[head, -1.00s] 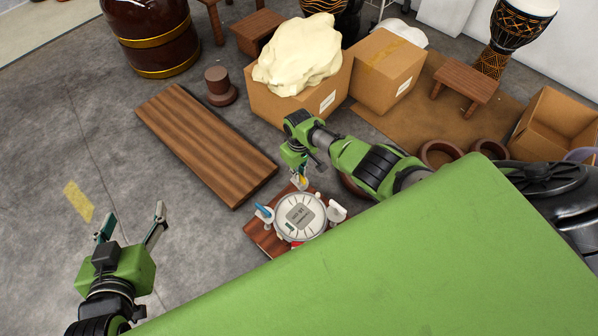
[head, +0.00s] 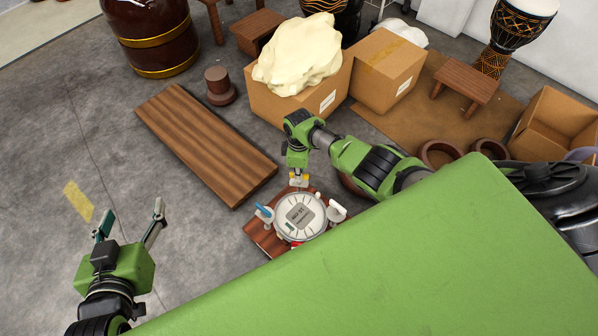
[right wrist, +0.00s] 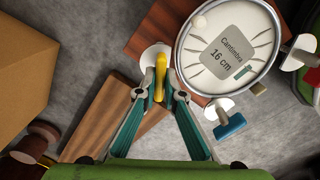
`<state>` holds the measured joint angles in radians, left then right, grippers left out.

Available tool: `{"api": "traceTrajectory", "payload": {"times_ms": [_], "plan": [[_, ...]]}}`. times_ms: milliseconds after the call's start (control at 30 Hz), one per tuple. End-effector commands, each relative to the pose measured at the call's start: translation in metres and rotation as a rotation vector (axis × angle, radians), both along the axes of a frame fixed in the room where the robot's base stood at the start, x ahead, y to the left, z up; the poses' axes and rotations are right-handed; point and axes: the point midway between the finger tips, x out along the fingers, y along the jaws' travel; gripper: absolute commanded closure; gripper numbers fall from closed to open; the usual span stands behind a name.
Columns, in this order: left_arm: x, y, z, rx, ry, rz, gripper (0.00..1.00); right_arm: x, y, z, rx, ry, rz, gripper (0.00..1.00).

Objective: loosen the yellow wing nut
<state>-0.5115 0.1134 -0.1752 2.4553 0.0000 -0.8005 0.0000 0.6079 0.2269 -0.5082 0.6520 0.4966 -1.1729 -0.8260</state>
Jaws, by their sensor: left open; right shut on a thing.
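The yellow wing nut (right wrist: 160,77) sits between the fingertips of my right gripper (right wrist: 162,88) in the right wrist view, over a pale round disc. My right gripper (head: 298,180) is shut on it at the far edge of the round drumhead (head: 300,216). A red one (right wrist: 311,76) shows at the right. My left gripper (head: 130,226) is open and empty, over the floor at the lower left.
The drumhead rests on a small wooden board (head: 258,236). A long wooden plank (head: 206,143) lies to its left. Cardboard boxes (head: 298,108) with a cream lump on top stand behind. My green body covers the lower right.

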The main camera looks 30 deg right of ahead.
Motion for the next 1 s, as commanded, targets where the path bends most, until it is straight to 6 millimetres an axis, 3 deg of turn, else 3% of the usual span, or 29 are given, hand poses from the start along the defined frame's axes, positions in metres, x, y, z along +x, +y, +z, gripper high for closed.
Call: {"api": "traceTrajectory", "payload": {"times_ms": [567, 667, 1000], "plan": [[0.0019, -0.0010, 0.0023, -0.002, -0.008, -0.002, 0.38, -0.0020, 0.0008, -0.0011, 0.002, 0.005, 0.038, 1.00], [0.0019, -0.0011, 0.0022, -0.002, -0.008, -0.002, 0.38, -0.0018, 0.0008, -0.0010, 0.002, 0.004, 0.038, 0.74], [0.0015, -0.0002, 0.0016, 0.001, -0.005, -0.002, 0.38, -0.0004, 0.0000, 0.0001, 0.001, 0.001, 0.037, 0.74]]}}
